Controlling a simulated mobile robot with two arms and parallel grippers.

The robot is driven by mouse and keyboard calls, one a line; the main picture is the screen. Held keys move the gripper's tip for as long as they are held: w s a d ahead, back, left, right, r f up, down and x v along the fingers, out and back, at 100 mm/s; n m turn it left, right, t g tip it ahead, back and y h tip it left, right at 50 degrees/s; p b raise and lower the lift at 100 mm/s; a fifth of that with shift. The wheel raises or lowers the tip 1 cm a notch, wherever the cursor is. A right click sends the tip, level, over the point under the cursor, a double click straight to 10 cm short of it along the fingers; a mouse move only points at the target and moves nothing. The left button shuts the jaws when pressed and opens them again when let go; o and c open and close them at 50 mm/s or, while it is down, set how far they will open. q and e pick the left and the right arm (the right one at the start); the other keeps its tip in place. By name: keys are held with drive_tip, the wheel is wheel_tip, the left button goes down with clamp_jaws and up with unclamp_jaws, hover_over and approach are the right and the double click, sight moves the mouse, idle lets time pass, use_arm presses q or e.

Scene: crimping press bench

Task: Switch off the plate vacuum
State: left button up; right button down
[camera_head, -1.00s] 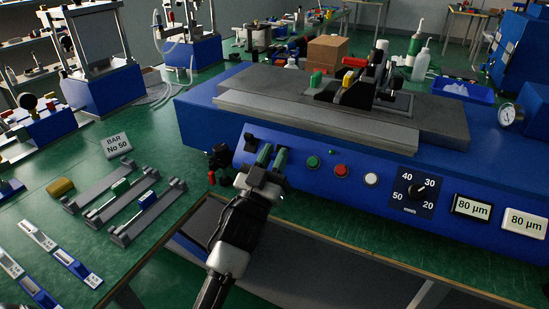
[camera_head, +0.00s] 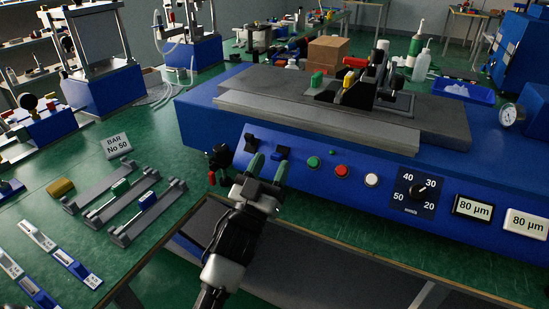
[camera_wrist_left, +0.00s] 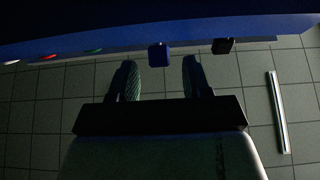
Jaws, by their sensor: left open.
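I cannot tell from any label which one is the plate vacuum. My left gripper (camera_head: 269,169) is open and empty in front of and slightly below these switches. In the left wrist view the blue switch (camera_wrist_left: 161,55) lies ahead, between the lines of the two fingers (camera_wrist_left: 160,76), with a gap to them. The black switch (camera_wrist_left: 223,45) is to its right there. My right gripper is not in view.
Green (camera_head: 313,162), red (camera_head: 341,170) and white (camera_head: 371,180) buttons and a speed knob (camera_head: 418,191) sit farther right on the panel. A black fitting (camera_head: 219,157) stands at the machine's left end. Bar holders (camera_head: 130,225) lie on the green bench at left.

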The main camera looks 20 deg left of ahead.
use_arm(q)
drive_tip(key=v, duration=0.8)
drive_tip(key=shift+s+b, duration=0.2)
drive_tip(key=shift+b, duration=0.2)
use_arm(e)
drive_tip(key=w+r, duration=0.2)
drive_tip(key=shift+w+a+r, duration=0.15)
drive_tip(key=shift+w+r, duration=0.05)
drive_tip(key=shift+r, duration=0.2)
use_arm(q)
drive_tip(key=shift+f, duration=0.1)
drive_tip(key=s+d+f+g, duration=0.15)
drive_tip(key=f+g, duration=0.55)
drive_tip(key=f, duration=1)
drive_tip(key=s+f+g, duration=0.3)
drive_tip(key=f+g, duration=0.3)
drive_tip(key=f, duration=1.2)
drive_tip(key=s+f+m+g, duration=0.2)
drive_tip(key=s+f+g, duration=0.6)
drive_tip(key=s+f, duration=0.7)
drive_tip(key=s+a+r+g+p, duration=0.2)
drive_tip(key=s+p, duration=1.3)
drive_tip(key=s, duration=0.2)
drive_tip(key=shift+a+y, duration=0.2)
drive_tip(key=shift+y, duration=0.2)
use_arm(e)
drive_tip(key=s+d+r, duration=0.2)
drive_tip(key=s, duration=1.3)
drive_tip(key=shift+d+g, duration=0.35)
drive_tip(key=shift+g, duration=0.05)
